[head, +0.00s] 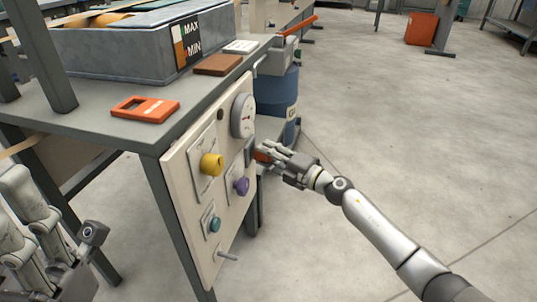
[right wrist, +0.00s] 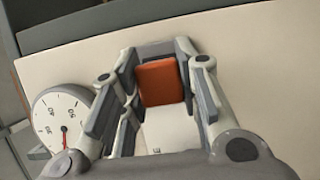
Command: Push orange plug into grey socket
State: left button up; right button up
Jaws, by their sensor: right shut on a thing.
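The orange plug (head: 262,155) is between the fingers of my right gripper (head: 272,158), at the right edge of the upright cream panel. In the right wrist view the plug (right wrist: 160,82) shows as an orange block with a finger on each side. The grey socket (head: 250,151) is on the panel just left of the plug, partly hidden. The plug is close in front of it; I cannot tell how deep it sits. My left gripper (head: 76,286) is at the lower left, partly cut off, away from the panel; its fingers do not show clearly.
The panel (head: 178,172) carries a gauge (head: 243,115), a yellow knob (head: 211,164), a purple knob (head: 241,186) and a teal button (head: 215,224). A bench (head: 95,118) stands behind with a grey tank (head: 120,55). A blue drum (head: 277,95) is beyond.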

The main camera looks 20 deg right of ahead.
jog(key=shift+w+a, duration=0.3)
jog(key=shift+a, duration=0.05)
jog(key=o, duration=1)
jog(key=shift+o, duration=0.2)
jog(key=v, duration=1.2)
jog(key=shift+f, duration=0.1)
